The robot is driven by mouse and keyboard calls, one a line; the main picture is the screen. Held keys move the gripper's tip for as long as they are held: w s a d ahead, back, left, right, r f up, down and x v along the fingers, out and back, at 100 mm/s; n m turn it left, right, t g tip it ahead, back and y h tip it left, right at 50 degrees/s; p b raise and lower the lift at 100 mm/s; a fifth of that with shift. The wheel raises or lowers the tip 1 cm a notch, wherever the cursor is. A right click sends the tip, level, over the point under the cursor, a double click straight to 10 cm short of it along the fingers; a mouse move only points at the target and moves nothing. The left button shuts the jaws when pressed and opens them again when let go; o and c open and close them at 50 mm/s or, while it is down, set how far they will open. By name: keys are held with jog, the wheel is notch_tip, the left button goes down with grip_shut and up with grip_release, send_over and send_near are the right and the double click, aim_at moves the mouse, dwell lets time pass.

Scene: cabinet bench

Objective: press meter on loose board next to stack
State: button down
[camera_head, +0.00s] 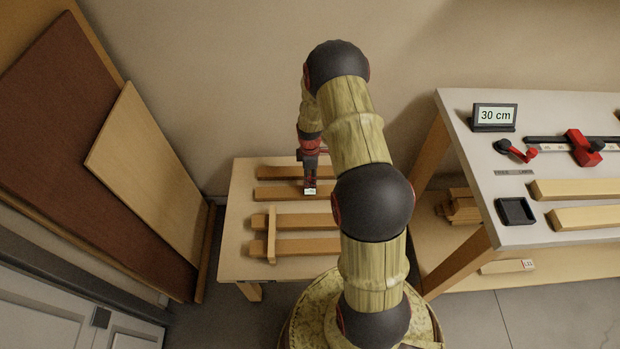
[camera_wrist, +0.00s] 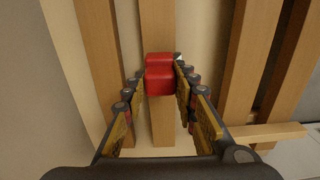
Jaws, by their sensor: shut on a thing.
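My gripper (camera_head: 310,180) is shut on a small red meter (camera_wrist: 159,74), with its fingertips at the meter's two sides. In the head view the meter's pale display (camera_head: 310,191) shows just below the fingers; its reading is too small to make out. The meter is over a single board (camera_head: 275,194), the second from the wall on the low table. That board also runs under the meter in the wrist view (camera_wrist: 160,125). I cannot tell whether the meter touches the wood. Two nearer boards (camera_head: 295,221) (camera_head: 300,247) lie with a crosswise stick (camera_head: 271,236) on them.
Another board (camera_head: 280,172) lies nearest the wall on the low table (camera_head: 235,215). To the right, a higher bench (camera_head: 465,150) holds a "30 cm" display (camera_head: 495,116), a red clamp-like slider (camera_head: 583,147), a black tray (camera_head: 515,211) and boards. Panels (camera_head: 150,160) lean at left.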

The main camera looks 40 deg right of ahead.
jog(key=shift+f, duration=0.6)
dwell(1.3)
jog(key=shift+r, duration=0.15)
jog(key=shift+r+p, duration=2.15)
jog(key=shift+r, duration=1.3)
